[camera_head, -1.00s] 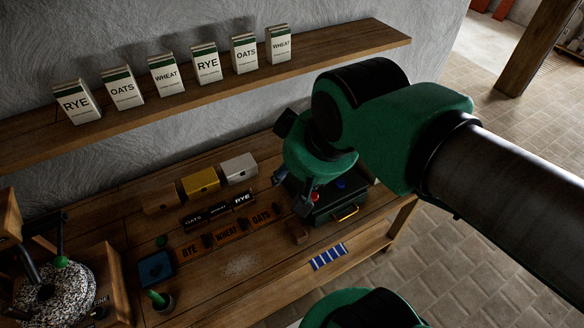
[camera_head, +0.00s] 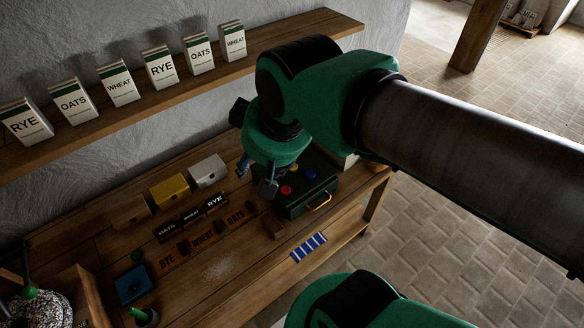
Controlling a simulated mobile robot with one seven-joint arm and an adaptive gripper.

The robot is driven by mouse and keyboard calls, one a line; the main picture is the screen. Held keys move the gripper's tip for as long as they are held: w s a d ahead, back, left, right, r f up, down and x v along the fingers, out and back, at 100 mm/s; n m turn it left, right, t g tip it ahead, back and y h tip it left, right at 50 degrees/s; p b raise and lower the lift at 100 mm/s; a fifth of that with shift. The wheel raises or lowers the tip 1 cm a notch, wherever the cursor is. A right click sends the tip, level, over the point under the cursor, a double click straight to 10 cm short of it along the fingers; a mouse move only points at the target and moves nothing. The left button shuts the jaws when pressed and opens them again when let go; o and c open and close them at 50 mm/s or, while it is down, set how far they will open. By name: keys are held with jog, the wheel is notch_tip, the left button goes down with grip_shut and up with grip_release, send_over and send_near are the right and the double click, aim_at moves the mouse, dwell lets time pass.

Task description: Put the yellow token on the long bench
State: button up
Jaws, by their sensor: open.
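The yellow token (camera_head: 294,168) lies on top of a dark green box, close to my wrist and partly hard to make out. A red token (camera_head: 286,190) and a blue token (camera_head: 310,174) lie on the same box top. The dark green box (camera_head: 295,209) has a yellow handle and stands on the right part of the long wooden bench (camera_head: 250,258). My gripper (camera_head: 257,178) points down, open, with its fingers apart just left of the red token. I see nothing between the fingers.
Yellow (camera_head: 169,191) and white (camera_head: 207,171) boxes stand behind labelled strips on the bench. A blue-striped piece (camera_head: 308,246) lies near the front edge, and a blue tray (camera_head: 133,284) is at left. A wall shelf (camera_head: 130,108) holds cartons. The front middle is mostly clear.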

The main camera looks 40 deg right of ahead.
jog(key=w+d+f+n+g, duration=0.1)
jog(key=w+d+f, duration=0.3)
jog(key=w+d, duration=0.3)
jog(key=w+d+f+g, duration=0.2)
jog(key=w+d+f, duration=0.3)
jog(key=w, duration=0.4)
jog(key=w+d+f+n+g, duration=0.1)
jog(key=w+d+f, duration=0.2)
jog(key=d+f, duration=0.4)
jog(key=w+d+f+g+p, duration=0.1)
jog(key=w+d+f, duration=0.2)
jog(key=d+f, duration=0.4)
notch_tip(320, 180, down, 3)
jog(key=shift+d+f+n, duration=0.1)
jog(key=shift+d+n, duration=0.15)
jog(key=shift+n, duration=0.15)
jog(key=shift+f, duration=4.3)
